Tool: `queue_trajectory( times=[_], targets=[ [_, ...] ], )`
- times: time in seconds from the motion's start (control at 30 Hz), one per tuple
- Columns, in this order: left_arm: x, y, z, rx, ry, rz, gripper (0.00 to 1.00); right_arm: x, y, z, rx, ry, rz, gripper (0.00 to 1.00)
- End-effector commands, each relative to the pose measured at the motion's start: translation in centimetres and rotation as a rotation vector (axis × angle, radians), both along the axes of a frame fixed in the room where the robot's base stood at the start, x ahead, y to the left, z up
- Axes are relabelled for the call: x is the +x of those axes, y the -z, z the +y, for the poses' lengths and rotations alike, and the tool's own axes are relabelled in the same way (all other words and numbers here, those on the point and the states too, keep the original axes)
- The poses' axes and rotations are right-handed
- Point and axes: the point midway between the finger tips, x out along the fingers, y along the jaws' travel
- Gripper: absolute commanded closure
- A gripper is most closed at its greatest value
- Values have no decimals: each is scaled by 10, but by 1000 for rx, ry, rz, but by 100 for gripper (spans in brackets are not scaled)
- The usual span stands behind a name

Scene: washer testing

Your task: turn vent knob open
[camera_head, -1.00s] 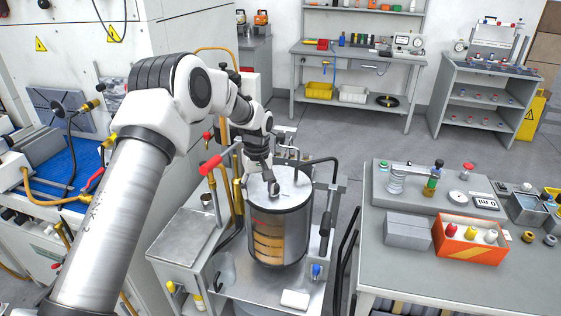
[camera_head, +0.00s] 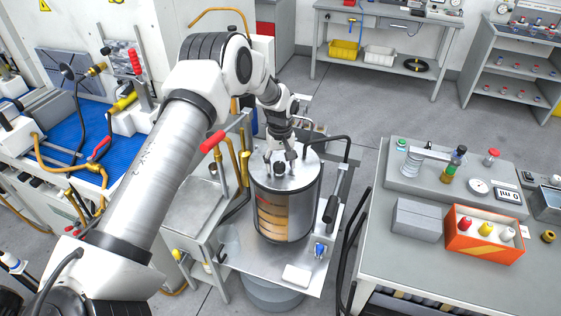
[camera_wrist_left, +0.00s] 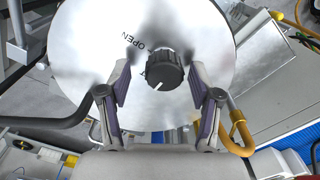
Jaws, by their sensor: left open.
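The vent knob (camera_wrist_left: 164,71) is a black ridged knob with a white pointer mark. It sits on the round silver lid (camera_wrist_left: 215,35) of the metal vessel, with "OPEN" printed beside it. In the head view the knob (camera_head: 280,168) shows small on the lid of the vessel (camera_head: 286,215). My left gripper (camera_wrist_left: 160,88) is open, with one finger on each side of the knob in the wrist view. I see gaps between the fingers and the knob. In the head view my left gripper (camera_head: 281,155) is just over the lid. My right gripper is not in view.
A red-handled lever (camera_head: 212,141) and yellow pipes stand left of the vessel. A black hose and handle are on its right. A grey table (camera_head: 375,255) with an orange bin (camera_head: 484,254) stands at the right. Floor is free behind.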

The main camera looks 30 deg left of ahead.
Motion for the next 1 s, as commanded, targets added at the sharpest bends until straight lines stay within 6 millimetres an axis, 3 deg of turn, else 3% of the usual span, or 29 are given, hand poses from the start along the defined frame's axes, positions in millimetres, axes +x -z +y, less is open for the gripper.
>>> queue_trajectory(
  times=[0.03,0.2,0.67,1.0],
  targets=[
    [0,0,0,0,0,0,36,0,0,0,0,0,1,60],
    [0,0,0,0,0,1,96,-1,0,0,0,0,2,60],
    [-1,2,0,0,17,3,96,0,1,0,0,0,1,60],
    [-1,3,0,-1,176,3,96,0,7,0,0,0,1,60]
  ],
)
